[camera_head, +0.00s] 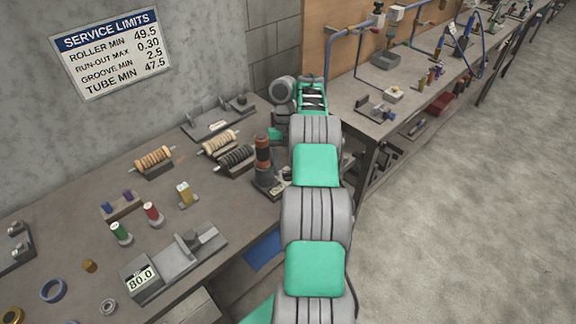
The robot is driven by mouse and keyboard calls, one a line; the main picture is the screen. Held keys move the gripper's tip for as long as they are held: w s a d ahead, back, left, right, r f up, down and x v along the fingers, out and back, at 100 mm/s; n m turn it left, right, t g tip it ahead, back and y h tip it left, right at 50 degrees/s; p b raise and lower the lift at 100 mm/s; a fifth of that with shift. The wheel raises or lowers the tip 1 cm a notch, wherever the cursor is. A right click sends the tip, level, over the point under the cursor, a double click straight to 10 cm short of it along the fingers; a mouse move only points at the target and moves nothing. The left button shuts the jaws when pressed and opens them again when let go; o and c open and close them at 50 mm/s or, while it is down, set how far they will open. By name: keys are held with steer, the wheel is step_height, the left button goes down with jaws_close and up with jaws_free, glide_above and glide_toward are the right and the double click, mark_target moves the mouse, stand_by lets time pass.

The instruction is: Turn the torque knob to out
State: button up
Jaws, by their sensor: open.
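My green and grey arm reaches up the middle of the picture, over the right end of the bench. Its far joints show at the top of the arm, but I cannot make out my gripper's jaws; they seem hidden behind the arm. A dark device (264,168) with an upright post banded in brown and black stands on the bench just left of my arm. Its base has a small pale label, and its right side is partly covered by the arm. I cannot pick out the torque knob for sure, nor its setting.
The bench (180,212) holds several wound rollers (154,160), red and green spools (152,213), and a gauge reading 80.0 (140,279). A service limits sign (107,55) hangs on the wall. A second bench (350,115) stands beyond; open floor (460,220) lies right.

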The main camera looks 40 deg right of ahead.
steer(key=p+v, duration=0.4)
steer(key=v, duration=0.2)
steer(key=shift+s+a, duration=0.1)
steer(key=shift+a, duration=0.05)
steer(key=shift+v, duration=1)
steer(key=shift+f, duration=0.1)
